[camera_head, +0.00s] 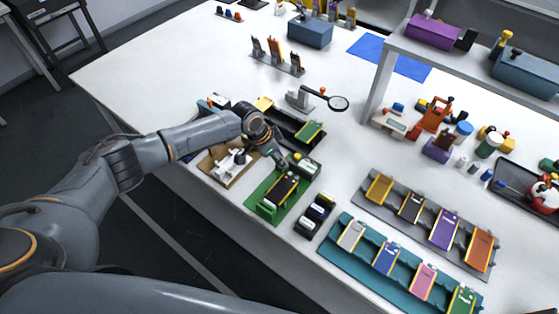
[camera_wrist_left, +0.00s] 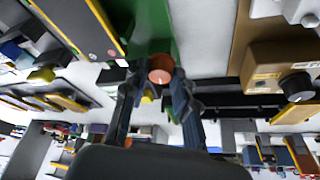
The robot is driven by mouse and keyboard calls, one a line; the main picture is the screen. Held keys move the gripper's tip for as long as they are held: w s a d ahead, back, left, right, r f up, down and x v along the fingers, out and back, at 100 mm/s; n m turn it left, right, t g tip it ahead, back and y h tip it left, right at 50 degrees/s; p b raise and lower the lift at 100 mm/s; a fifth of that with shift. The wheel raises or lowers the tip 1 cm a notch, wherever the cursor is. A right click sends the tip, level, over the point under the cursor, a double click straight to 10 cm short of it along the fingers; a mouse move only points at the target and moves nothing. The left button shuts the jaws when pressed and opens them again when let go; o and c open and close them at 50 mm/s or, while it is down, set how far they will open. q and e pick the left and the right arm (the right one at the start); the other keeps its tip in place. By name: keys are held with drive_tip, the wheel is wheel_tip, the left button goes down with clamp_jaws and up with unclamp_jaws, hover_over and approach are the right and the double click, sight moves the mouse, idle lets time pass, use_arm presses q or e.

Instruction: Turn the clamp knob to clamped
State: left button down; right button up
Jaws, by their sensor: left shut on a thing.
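The clamp knob (camera_wrist_left: 160,66) is a round copper-brown knob with a small pale mark, seen in the left wrist view at the end of a green base. My left gripper (camera_wrist_left: 157,78) has its two fingers on either side of this knob and is shut on it. In the head view, my left gripper (camera_head: 281,162) reaches down at the far end of the green fixture (camera_head: 263,203), which bears a dark pouch cell (camera_head: 284,187). The knob is hidden behind the fingers there. My right gripper is not in view.
A black tray (camera_head: 319,221) stands right of the fixture, a tan board with a white device (camera_head: 232,162) left of it. A magnifier (camera_head: 337,103) stands behind. A teal rack (camera_head: 345,254) of cells lies front right. The table's left part is clear.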

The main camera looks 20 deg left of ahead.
use_arm(q)
drive_tip(key=m+g+b, duration=0.1)
drive_tip(key=m+b, duration=0.1)
drive_tip(key=b, duration=0.1)
drive_tip(key=m+g+b, duration=0.1)
drive_tip(key=m+b, duration=0.2)
drive_tip(key=m+g+h+b, duration=0.1)
drive_tip(key=m+b, duration=0.2)
drive_tip(key=shift+w+f, duration=0.2)
drive_tip(key=shift+w, duration=0.05)
drive_tip(key=shift+r+m+g+b, duration=0.15)
drive_tip(key=shift+m+g+b, duration=0.45)
drive_tip(key=shift+m+b, duration=0.9)
drive_tip(key=shift+m, duration=0.3)
drive_tip(key=c, duration=1)
unclamp_jaws()
drive_tip(key=shift+c, duration=0.2)
drive_tip(key=shift+r, duration=0.1)
drive_tip(key=v, duration=1.2)
drive_tip(key=shift+w, duration=0.15)
